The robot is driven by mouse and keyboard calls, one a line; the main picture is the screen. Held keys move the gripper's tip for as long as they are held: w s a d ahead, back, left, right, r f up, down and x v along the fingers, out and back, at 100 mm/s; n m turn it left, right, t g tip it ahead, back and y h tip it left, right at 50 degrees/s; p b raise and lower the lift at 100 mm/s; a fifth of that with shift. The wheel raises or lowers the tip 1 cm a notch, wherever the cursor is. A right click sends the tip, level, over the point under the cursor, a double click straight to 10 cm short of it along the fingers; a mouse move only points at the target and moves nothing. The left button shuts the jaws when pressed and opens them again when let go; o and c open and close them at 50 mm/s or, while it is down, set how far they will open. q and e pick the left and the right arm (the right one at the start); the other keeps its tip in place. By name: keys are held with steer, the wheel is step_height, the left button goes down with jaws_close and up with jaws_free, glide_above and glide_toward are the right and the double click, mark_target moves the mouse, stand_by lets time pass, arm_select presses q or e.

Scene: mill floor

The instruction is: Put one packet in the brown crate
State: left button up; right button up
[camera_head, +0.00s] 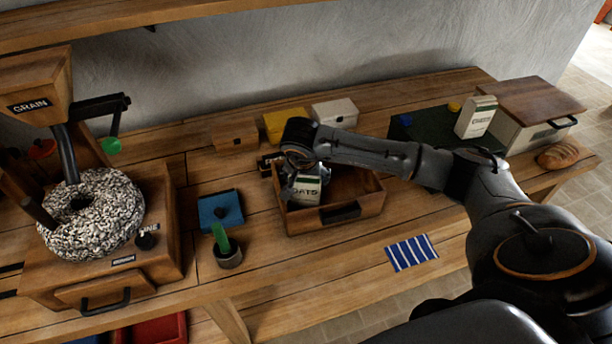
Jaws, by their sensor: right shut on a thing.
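The brown crate (372,206) sits on the middle of the wooden bench, open at the top, with a dark handle on its front. A white and green oats packet (309,193) is inside its walls at the left. My right gripper (299,180) reaches down over the crate's left side and is shut on this packet. I cannot tell whether the packet touches the crate floor. A second packet (476,117) stands farther right, at the dark green tray (425,124). My left gripper is not in view.
A stone mill (90,215) fills the left end. A blue box (220,209), a pot (229,258) and a striped cloth (411,252) lie around the crate. Yellow (285,121) and white boxes (335,111) stand behind it. Bread (555,157) and a bread bin (530,110) are at right.

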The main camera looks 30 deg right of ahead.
steer(key=shift+f, duration=0.25)
steer(key=shift+f+b, duration=0.2)
steer(key=shift+b, duration=0.1)
steer(key=o, duration=1.2)
steer(key=shift+r, duration=0.1)
